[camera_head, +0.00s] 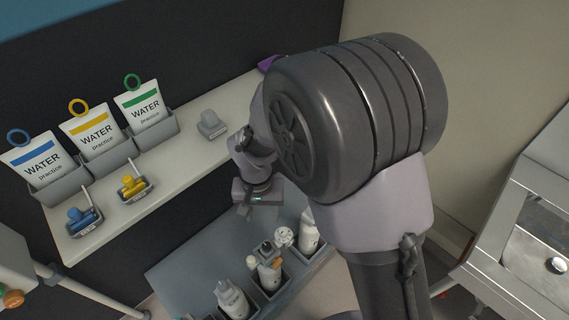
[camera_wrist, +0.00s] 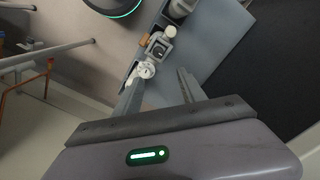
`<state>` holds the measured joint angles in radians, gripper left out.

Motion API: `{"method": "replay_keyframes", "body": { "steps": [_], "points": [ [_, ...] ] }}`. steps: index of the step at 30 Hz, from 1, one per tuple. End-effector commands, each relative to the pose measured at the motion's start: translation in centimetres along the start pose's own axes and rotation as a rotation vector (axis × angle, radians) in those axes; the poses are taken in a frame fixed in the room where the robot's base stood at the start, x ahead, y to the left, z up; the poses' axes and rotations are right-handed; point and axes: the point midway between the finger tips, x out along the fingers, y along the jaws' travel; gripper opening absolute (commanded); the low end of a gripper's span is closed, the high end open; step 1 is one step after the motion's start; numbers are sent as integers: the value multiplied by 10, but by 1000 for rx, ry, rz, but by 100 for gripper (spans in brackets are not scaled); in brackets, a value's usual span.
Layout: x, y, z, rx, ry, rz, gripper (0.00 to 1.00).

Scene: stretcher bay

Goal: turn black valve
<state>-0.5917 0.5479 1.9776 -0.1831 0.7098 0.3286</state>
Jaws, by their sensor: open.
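A bottle with a dark, blackish valve top (camera_head: 266,248) stands in a bin on the low grey shelf. In the wrist view, a dark square-looking top (camera_wrist: 158,48) shows beyond the fingertips; I take it to be the black valve, but it is small. A white wheel-shaped valve (camera_head: 284,237) is close beside it, and it also shows in the wrist view (camera_wrist: 147,70). My gripper (camera_head: 250,208) points down above the low shelf. Its two fingers (camera_wrist: 159,88) are spread apart with nothing between them, apart from the valves. My arm hides part of the shelf's right side.
Another bottle (camera_head: 232,298) stands at the shelf's front. The upper white shelf (camera_head: 185,170) holds several water pouches (camera_head: 86,132), blue (camera_head: 80,215) and yellow (camera_head: 131,185) clamps in trays, and a grey clamp (camera_head: 211,124). A metal-framed cart (camera_head: 500,225) stands at right.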

Motion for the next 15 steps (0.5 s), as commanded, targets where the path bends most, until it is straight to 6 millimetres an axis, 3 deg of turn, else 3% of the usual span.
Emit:
{"method": "replay_keyframes", "body": {
  "steps": [5, 15],
  "points": [
    [39, 0, 2, -2, -7, 4, 48],
    [141, 1, 2, -1, -7, 4, 48]
  ]
}}
